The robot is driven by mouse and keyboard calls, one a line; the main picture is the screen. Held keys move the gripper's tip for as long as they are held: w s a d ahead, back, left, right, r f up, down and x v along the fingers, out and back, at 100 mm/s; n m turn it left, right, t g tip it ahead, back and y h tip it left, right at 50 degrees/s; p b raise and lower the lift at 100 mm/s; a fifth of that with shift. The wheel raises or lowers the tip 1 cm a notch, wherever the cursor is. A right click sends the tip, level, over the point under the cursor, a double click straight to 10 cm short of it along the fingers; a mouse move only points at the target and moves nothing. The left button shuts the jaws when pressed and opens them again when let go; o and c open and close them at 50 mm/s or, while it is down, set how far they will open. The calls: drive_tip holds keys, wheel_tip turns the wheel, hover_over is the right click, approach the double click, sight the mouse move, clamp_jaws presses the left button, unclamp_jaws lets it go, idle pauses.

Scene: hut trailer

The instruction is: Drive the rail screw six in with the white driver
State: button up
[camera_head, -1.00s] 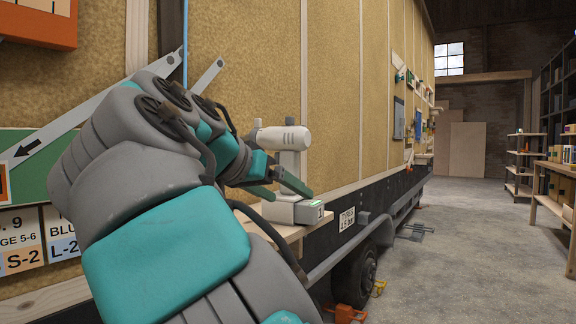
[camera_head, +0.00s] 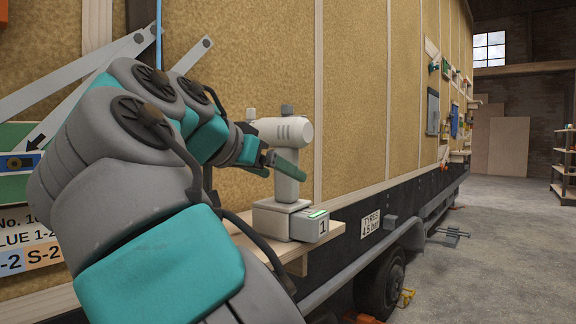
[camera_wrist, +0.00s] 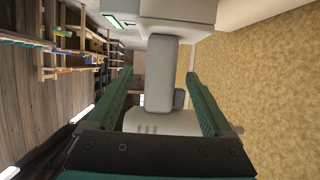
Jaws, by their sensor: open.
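The white driver (camera_head: 288,142) stands upright on its grey dock (camera_head: 290,219), which carries a green light and the number 1. The dock sits on a small wooden shelf (camera_head: 322,229) on the trailer wall. My gripper (camera_head: 278,165) is at the driver's handle, just under its body. In the wrist view my gripper (camera_wrist: 163,98) is open, with one green finger on each side of the driver's handle (camera_wrist: 161,75); gaps show between handle and fingers. The rail screw six cannot be made out in these frames.
The tan trailer wall (camera_head: 352,95) runs close along the shelf and into the distance. A tyre sign (camera_head: 370,223) and a wheel (camera_head: 380,283) are below right. The grey floor (camera_head: 495,235) is open on the right.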

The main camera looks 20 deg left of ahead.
sight(295, 181)
drive_tip(key=shift+x, duration=3.4)
drive_tip(key=shift+a, duration=0.1)
drive_tip(key=shift+c, duration=0.3)
clamp_jaws()
